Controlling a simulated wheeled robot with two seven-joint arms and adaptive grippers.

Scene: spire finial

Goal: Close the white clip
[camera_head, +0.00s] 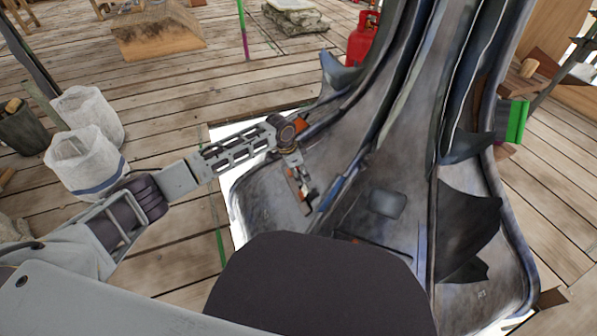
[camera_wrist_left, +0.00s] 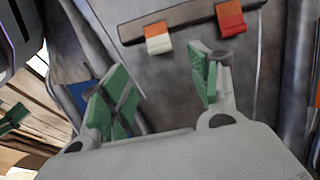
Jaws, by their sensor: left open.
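In the left wrist view, two small clips sit on a grey bar on the spire's metal surface. The left clip (camera_wrist_left: 158,38) has an orange upper part and a white lower part. In the head view my left gripper (camera_head: 299,180) is over the left part of the spire base. My right gripper is out of view.
The grey spire (camera_head: 390,150) rises with tall fins and curved edges. A red gas cylinder (camera_head: 361,42) stands behind it. White sacks (camera_head: 85,160) stand on the plank floor at left. A green block (camera_head: 516,121) is at right.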

